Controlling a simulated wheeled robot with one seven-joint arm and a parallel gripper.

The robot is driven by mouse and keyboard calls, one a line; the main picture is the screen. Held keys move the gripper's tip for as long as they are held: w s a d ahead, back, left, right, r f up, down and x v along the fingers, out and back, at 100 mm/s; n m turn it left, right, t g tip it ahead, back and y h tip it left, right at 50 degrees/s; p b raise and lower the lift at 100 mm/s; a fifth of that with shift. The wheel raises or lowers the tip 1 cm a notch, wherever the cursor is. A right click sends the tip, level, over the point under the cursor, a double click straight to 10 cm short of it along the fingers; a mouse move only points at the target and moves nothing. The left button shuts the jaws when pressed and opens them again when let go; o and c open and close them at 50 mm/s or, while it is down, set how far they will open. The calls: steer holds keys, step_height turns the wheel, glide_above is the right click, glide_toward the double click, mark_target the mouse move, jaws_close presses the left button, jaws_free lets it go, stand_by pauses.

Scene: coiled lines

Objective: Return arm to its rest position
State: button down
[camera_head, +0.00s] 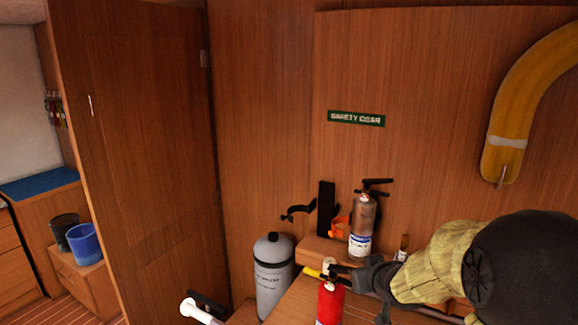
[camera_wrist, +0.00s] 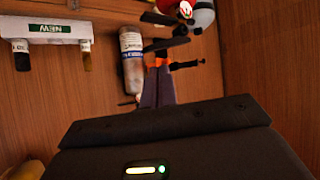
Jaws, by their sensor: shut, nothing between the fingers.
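My gripper (camera_wrist: 160,68) shows in the wrist view with its two dark fingers together and nothing between them. Its fingers point toward the wall in front of the silver extinguisher (camera_wrist: 133,60) and an orange clasp (camera_wrist: 158,59); I cannot tell whether they touch anything. In the head view my arm, in a yellow checked sleeve (camera_head: 432,268), reaches in from the lower right. Its dark end is near the red extinguisher (camera_head: 330,303) and below the silver extinguisher (camera_head: 362,228), which stands upright on a wooden ledge.
A grey cylinder (camera_head: 273,278) stands left of the red extinguisher. A black wall bracket (camera_head: 326,208) is beside the silver one. A yellow lifebuoy (camera_head: 520,90) hangs at upper right. A wooden door (camera_head: 140,150) and buckets (camera_head: 84,243) are at left. The wrist view shows a white holder marked NEW (camera_wrist: 48,27).

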steer(key=s+a+f+m+g+b, duration=0.1)
steer(key=s+f+g+b, duration=0.1)
steer(key=s+f+g, duration=0.2)
steer(key=s+a+f+m+g+h+b, duration=0.1)
steer(key=s+f+g, duration=0.3)
steer(key=s+f, duration=0.6)
steer(key=s+b, duration=0.1)
steer(key=s, duration=0.7)
steer(key=shift+a+g, duration=0.3)
steer(key=shift+a, duration=0.05)
